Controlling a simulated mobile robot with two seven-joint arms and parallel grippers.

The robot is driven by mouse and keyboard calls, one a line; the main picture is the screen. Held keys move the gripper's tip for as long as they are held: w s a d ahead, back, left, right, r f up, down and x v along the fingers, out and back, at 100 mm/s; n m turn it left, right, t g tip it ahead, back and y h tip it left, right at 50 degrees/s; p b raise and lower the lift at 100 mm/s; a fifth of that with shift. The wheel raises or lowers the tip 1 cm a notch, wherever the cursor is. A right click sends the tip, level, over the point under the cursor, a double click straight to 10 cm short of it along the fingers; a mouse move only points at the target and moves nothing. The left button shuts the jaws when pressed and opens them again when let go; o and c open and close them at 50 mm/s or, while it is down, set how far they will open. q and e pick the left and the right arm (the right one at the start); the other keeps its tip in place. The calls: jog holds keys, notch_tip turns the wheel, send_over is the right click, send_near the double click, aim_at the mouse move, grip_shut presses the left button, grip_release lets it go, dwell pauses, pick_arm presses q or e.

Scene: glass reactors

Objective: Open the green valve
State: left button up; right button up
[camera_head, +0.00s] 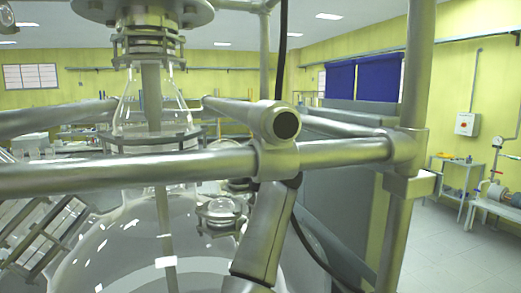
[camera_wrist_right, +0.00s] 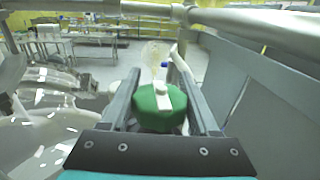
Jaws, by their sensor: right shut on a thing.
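The green valve (camera_wrist_right: 152,118) shows in the right wrist view as a rounded green body with a white piece on its top. My right gripper (camera_wrist_right: 160,72) has one dark finger on each side of it and is shut on it. The contact faces are partly hidden. I cannot make out the green valve or my right gripper in the head view. My left gripper is not in view.
Metal frame bars (camera_head: 130,172) cross the head view, with an upright post (camera_head: 412,150) at right. A glass reactor vessel (camera_head: 140,240) stands below the bars. A grey panel (camera_wrist_right: 262,105) is close on the right of the wrist view. Open floor (camera_head: 450,255) lies at far right.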

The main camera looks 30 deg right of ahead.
jog(key=shift+n+y, duration=0.3)
jog(key=shift+y, duration=0.3)
jog(key=n+y, duration=0.2)
jog(key=y, duration=0.1)
jog(key=a+n+t+y, duration=0.1)
jog(key=n+y, duration=0.1)
jog(key=y, duration=0.1)
jog(key=shift+n+y, duration=0.3)
jog(key=shift+y, duration=0.1)
jog(key=shift+a+n+g+y, duration=0.25)
jog(key=shift+n+y, duration=0.4)
jog(key=shift+y, duration=0.35)
jog(key=shift+a+n+g+y, duration=0.2)
jog(key=shift+n+y, duration=0.5)
jog(key=shift+y, duration=0.3)
jog(key=shift+a+n+g+y, duration=0.15)
jog(key=shift+n+g+y, duration=0.1)
jog(key=shift+n+y, duration=0.6)
jog(key=shift+s+y, duration=0.1)
jog(key=shift+y, duration=0.35)
jog(key=o, duration=1.4)
jog(key=shift+m+h, duration=0.4)
jog(key=shift+h, duration=0.2)
